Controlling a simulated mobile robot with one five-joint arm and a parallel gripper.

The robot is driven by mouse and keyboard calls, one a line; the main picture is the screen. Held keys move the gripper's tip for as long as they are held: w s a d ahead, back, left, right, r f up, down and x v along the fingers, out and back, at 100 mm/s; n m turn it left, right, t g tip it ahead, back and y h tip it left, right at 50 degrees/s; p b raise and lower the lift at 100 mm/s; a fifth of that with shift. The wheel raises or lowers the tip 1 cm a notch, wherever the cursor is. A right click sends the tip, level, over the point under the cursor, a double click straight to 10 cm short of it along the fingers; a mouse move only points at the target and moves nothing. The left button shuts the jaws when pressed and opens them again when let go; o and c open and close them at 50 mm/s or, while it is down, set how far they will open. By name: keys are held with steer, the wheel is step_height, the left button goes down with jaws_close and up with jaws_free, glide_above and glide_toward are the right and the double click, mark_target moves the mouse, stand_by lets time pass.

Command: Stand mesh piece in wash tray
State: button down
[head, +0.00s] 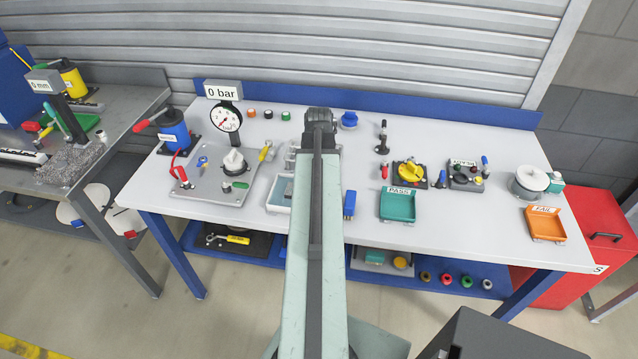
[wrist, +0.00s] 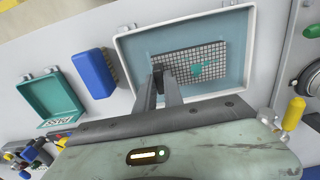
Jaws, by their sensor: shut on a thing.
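The mesh piece (wrist: 214,60), a grey grid with a teal patch, shows in the wrist view within the outline of the wash tray. My gripper (wrist: 161,72) is shut on its near left edge. I cannot tell whether the mesh touches the tray floor or how far it is tilted. The wash tray (wrist: 247,30) is shallow, with a white rim and a pale blue inside. In the head view the wash tray (head: 272,207) stands near the bench's front edge, partly hidden by my arm. My fingers are hidden there.
A blue block (wrist: 94,73) stands beside the tray, with the teal PASS tray (head: 398,207) beyond it. A plate with a pressure gauge (head: 226,118) is left of the wash tray. The orange FAIL tray (head: 545,224) is far right. Bench between PASS and FAIL is clear.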

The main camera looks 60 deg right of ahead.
steer(key=shift+f, duration=0.1)
stand_by(0.3)
steer(key=shift+f+b, duration=0.35)
steer(key=shift+b, duration=0.15)
steer(key=shift+f+b, duration=0.45)
steer(key=shift+f, duration=0.05)
steer(key=shift+r, duration=0.1)
steer(key=c, duration=1.4)
jaws_free()
steer(key=shift+o, duration=0.2)
step_height(320, 180, up, 8)
steer(key=p, duration=0.8)
